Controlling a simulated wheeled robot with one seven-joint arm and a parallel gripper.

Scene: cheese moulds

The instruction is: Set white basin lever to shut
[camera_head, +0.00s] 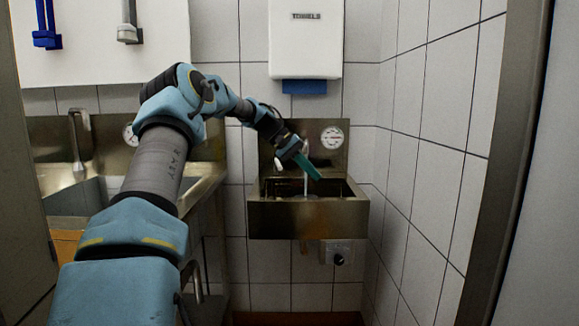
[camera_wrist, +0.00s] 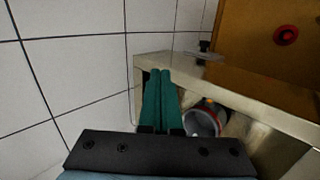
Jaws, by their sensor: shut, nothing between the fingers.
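A small steel basin (camera_head: 285,219) hangs on the tiled back wall. My gripper (camera_head: 317,177) reaches over it from the left, its teal fingers pointing down to the right. In the wrist view my gripper (camera_wrist: 160,72) has its fingers together and empty, above the basin opening. A pale vertical streak (camera_head: 305,184), which looks like running water, shows just behind the fingers. A small white piece (camera_head: 277,164) shows beside my wrist; I cannot tell whether it is the lever. The tap is mostly hidden by my gripper.
A towel dispenser (camera_head: 305,45) hangs above. A larger sink (camera_head: 70,201) with a tap (camera_head: 76,145) stands at left. A tiled wall closes off the right. The wrist view shows a red knob (camera_wrist: 286,35) on a brown panel.

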